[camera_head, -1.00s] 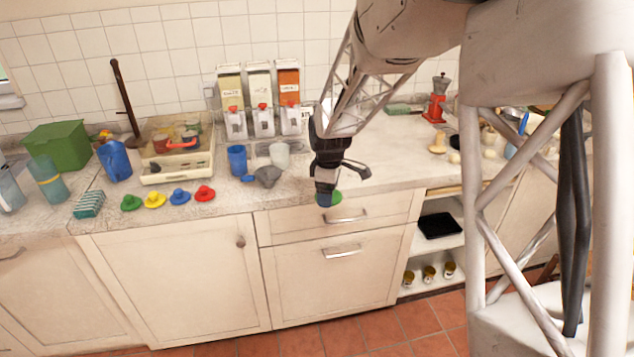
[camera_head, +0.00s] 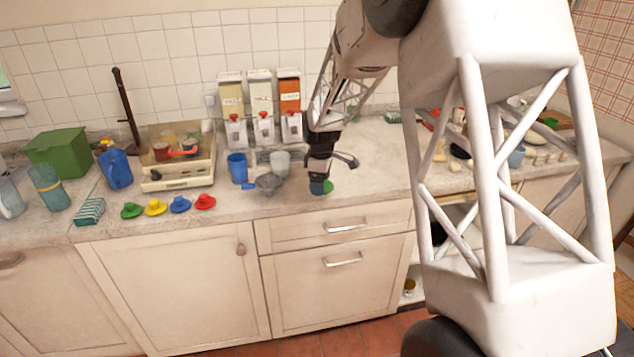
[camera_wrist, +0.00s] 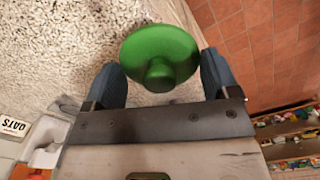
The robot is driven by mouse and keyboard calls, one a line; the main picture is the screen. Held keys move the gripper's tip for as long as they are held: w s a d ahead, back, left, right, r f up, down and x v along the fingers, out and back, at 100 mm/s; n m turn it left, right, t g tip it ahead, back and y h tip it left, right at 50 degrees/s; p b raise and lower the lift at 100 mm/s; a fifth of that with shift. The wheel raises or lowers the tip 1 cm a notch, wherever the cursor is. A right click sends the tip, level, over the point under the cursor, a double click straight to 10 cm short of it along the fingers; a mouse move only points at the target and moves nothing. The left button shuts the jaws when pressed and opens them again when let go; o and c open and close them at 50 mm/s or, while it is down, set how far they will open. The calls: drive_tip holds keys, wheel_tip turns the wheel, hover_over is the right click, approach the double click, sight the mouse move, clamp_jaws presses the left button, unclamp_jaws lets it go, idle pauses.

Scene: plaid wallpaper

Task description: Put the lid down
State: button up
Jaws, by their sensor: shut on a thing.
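My gripper (camera_head: 320,187) is shut on a round green lid (camera_head: 328,187) at the front part of the counter. In the wrist view the lid (camera_wrist: 160,45) is a green disc with a round knob, between two blue fingers. The knob faces the camera. I cannot tell whether the lid touches the counter (camera_head: 375,170). In the head view the gripper hides part of it.
Green (camera_head: 132,210), yellow (camera_head: 156,207), blue (camera_head: 180,204) and red (camera_head: 205,201) knobbed lids stand in a row to the left. A grey funnel-like piece (camera_head: 268,183), a blue cup (camera_head: 237,168) and a pale cup (camera_head: 279,163) stand left of my gripper.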

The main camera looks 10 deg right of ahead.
drive_tip(key=shift+w+d+f, duration=0.1)
drive_tip(key=shift+w+f, duration=0.05)
drive_tip(key=shift+w, duration=1.3)
drive_tip(key=shift+w+f, duration=0.1)
drive_tip(key=shift+w, duration=1.3)
drive_tip(key=shift+f, duration=1.8)
drive_tip(key=o, duration=0.8)
drive_tip(key=shift+f, duration=0.1)
wheel_tip(320, 180, up, 12)
drive_tip(key=shift+r, duration=0.15)
